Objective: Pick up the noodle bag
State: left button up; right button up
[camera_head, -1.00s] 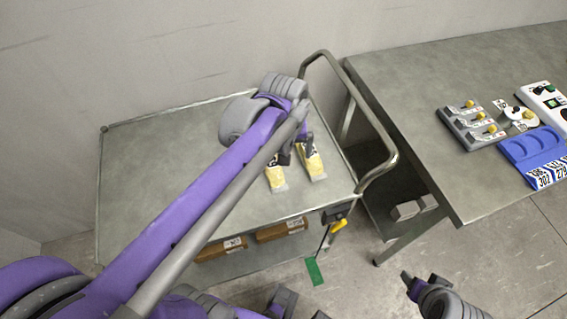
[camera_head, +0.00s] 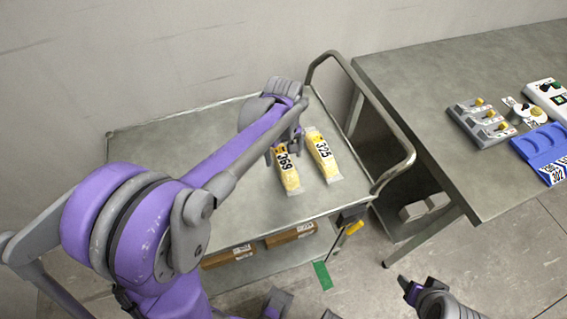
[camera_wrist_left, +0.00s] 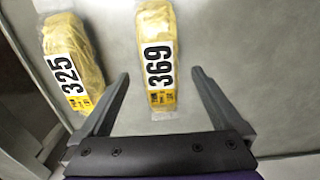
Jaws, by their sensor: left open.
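Two yellow noodle bags lie side by side on the cart's top. The bag labelled 369 (camera_head: 290,178) is on the left in the head view, and the bag labelled 325 (camera_head: 325,158) is on the right. In the left wrist view, bag 369 (camera_wrist_left: 158,58) is in the middle and bag 325 (camera_wrist_left: 72,60) is at the left. My left gripper (camera_head: 284,147) is open and empty at the far end of bag 369. In the wrist view its fingers (camera_wrist_left: 160,76) stand on either side of bag 369's labelled end. My right gripper (camera_head: 408,284) is at the lower right, its jaws unclear.
The metal cart (camera_head: 150,155) has clear room left of the bags and a raised handle (camera_head: 408,150) at its right. Brown boxes (camera_head: 290,236) lie on its lower shelf. A steel table (camera_head: 440,80) at the right holds switch boxes (camera_head: 482,122) and a blue tray (camera_head: 540,145).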

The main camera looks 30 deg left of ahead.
pick_arm(q)
notch_tip(320, 180, down, 2)
jog(key=shift+f, duration=0.25)
grip_shut()
dwell(0.4)
